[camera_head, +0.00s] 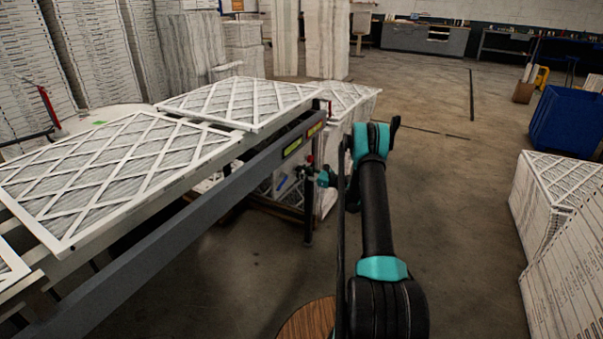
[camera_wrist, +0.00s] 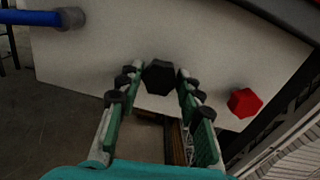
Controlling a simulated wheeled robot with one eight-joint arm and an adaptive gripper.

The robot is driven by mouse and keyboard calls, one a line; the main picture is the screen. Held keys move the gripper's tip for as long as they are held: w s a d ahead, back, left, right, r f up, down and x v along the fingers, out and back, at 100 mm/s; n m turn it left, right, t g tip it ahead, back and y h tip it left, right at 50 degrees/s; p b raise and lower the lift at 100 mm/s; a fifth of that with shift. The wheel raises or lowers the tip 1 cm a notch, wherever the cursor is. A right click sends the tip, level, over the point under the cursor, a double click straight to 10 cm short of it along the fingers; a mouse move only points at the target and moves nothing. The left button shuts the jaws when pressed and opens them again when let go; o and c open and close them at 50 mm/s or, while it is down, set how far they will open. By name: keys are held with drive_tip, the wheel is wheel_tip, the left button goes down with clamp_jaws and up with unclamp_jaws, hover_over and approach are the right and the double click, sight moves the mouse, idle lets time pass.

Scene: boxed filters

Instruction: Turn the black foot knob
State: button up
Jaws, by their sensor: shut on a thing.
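The black foot knob (camera_wrist: 158,77) shows in the wrist view, at the upper middle, against a pale panel. My gripper (camera_wrist: 159,88) has its two green-lined fingers on either side of the knob, and it is shut on it. In the head view my gripper (camera_head: 324,177) is small and dark at the end of my arm, beside the end of the grey conveyor frame. The knob cannot be made out in the head view.
A red knob (camera_wrist: 245,102) sits right of the black one, on the pale panel (camera_wrist: 200,45). A blue bar (camera_wrist: 30,17) is at upper left. Framed filters (camera_head: 105,170) lie on the conveyor (camera_head: 190,210). Boxed filters (camera_head: 562,190) stand at right, with open floor (camera_head: 455,215) between.

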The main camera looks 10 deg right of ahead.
drive_tip(key=n, duration=1.1)
drive_tip(key=shift+n, duration=0.3)
drive_tip(key=n, duration=1.1)
drive_tip(key=shift+n, duration=0.4)
drive_tip(key=shift+f, duration=0.1)
drive_tip(key=o, duration=1.2)
drive_tip(key=shift+c, duration=0.2)
drive_tip(key=shift+s+d, duration=0.1)
drive_tip(key=shift+d, duration=0.05)
